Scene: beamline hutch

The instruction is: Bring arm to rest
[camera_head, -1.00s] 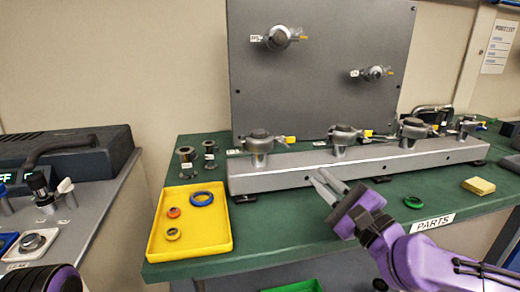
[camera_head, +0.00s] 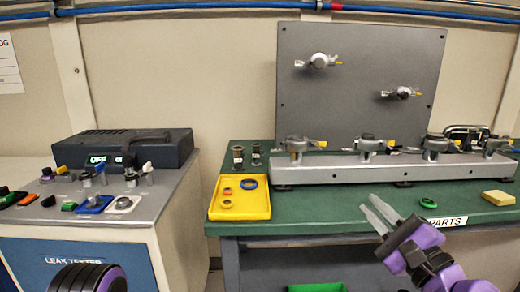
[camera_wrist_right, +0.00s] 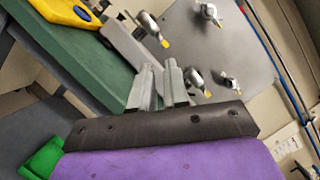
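My right gripper (camera_head: 371,204) is at the front edge of the green bench in the head view. Its two grey fingers point up and left, with a narrow gap between them and nothing held. In the right wrist view the same fingers (camera_wrist_right: 162,72) show slightly apart and empty, beside the bench and the grey rail. A purple and black part of my left arm shows at the bottom left of the head view; my left gripper is out of the picture.
The green bench (camera_head: 340,210) carries a grey rail (camera_head: 340,172) with clamps, a yellow tray (camera_head: 225,208) with rings, a green ring (camera_head: 428,202) and a yellow block (camera_head: 498,198). A leak tester cabinet (camera_head: 85,240) stands left, across a gap.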

